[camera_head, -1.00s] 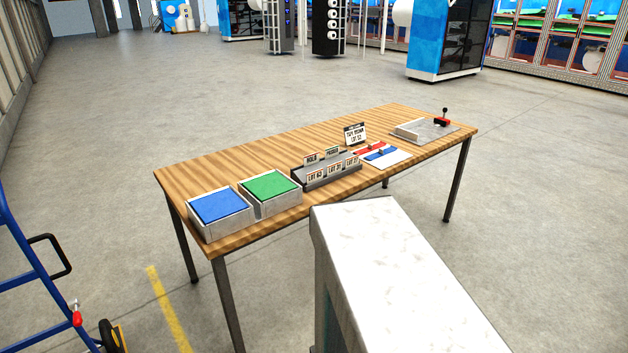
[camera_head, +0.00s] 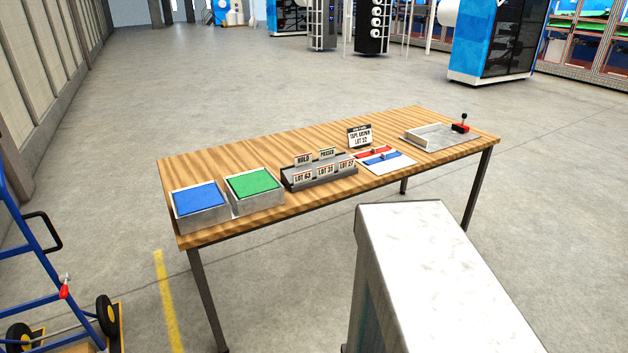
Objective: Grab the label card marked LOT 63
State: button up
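The label card marked LOT 63 (camera_head: 302,177) stands in the front row of a dark card rack (camera_head: 324,183) on the wooden table (camera_head: 225,157). It is the leftmost of the front cards. To its right are a card that seems to read LOT 35 or 39 (camera_head: 325,171) and a card marked LOT 27 (camera_head: 346,166). Behind them in the rack stand a card marked HOLD (camera_head: 303,160) and a card that seems to read PASSED (camera_head: 327,154). My gripper is not in view.
Left of the rack sit a blue-topped tray (camera_head: 200,198) and a green-topped tray (camera_head: 253,186). Right of it are a sign ending LOT 52 (camera_head: 360,136), a red-and-blue panel (camera_head: 384,159) and a grey fixture (camera_head: 432,137). A pale-topped block (camera_head: 435,260) fills the front right; a blue hand truck (camera_head: 35,262) stands left.

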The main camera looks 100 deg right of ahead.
aim_at(300, 178)
jog(key=u, duration=0.15)
jog(key=k, duration=0.65)
jog(key=z, duration=1.2)
jog(key=i, duration=0.45)
